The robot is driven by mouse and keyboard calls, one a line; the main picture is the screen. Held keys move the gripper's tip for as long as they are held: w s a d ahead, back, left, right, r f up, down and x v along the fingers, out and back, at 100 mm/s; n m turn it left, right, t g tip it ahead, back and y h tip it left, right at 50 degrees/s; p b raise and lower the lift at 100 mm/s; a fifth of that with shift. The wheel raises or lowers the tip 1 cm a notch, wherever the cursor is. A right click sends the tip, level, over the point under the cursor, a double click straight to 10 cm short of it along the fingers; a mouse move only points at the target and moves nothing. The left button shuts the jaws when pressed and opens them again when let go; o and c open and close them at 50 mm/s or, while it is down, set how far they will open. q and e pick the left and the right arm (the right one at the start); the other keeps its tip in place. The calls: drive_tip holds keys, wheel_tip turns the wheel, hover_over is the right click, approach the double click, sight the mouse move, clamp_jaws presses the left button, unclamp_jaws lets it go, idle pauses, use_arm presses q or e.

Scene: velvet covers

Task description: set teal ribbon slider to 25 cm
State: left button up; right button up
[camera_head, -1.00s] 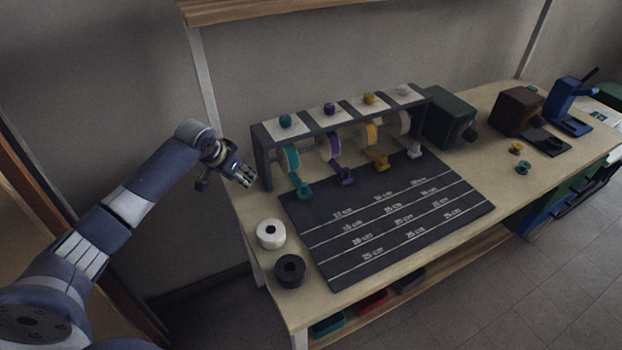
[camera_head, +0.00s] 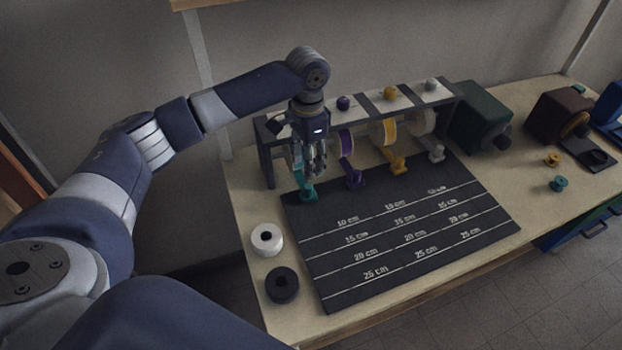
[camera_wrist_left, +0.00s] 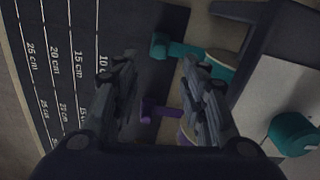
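The teal ribbon slider (camera_head: 308,193) stands at the back left of the dark marked board (camera_head: 350,284), above the 10 cm line. Its teal ribbon (camera_head: 298,165) runs up toward the spool rack, partly hidden by my gripper. My left gripper (camera_head: 312,172) points down above and just behind the slider, in front of the rack. In the left wrist view the fingers (camera_wrist_left: 158,85) are apart with nothing between their tips, and the teal slider (camera_wrist_left: 160,46) lies beyond them. Whether the gripper touches the ribbon I cannot tell. My right gripper is not in view.
A white roll (camera_head: 267,240) and a black roll (camera_head: 282,285) stand left of the board. The board's front is clear.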

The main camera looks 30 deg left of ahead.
sight(308, 186)
use_arm(q)
wheel_tip(308, 186, down, 5)
drive_tip(key=shift+s+f+p, duration=0.1)
drive_tip(key=shift+p, duration=0.25)
drive_tip(key=shift+f, duration=1.95)
drive_tip(key=shift+c, duration=0.8)
clamp_jaws()
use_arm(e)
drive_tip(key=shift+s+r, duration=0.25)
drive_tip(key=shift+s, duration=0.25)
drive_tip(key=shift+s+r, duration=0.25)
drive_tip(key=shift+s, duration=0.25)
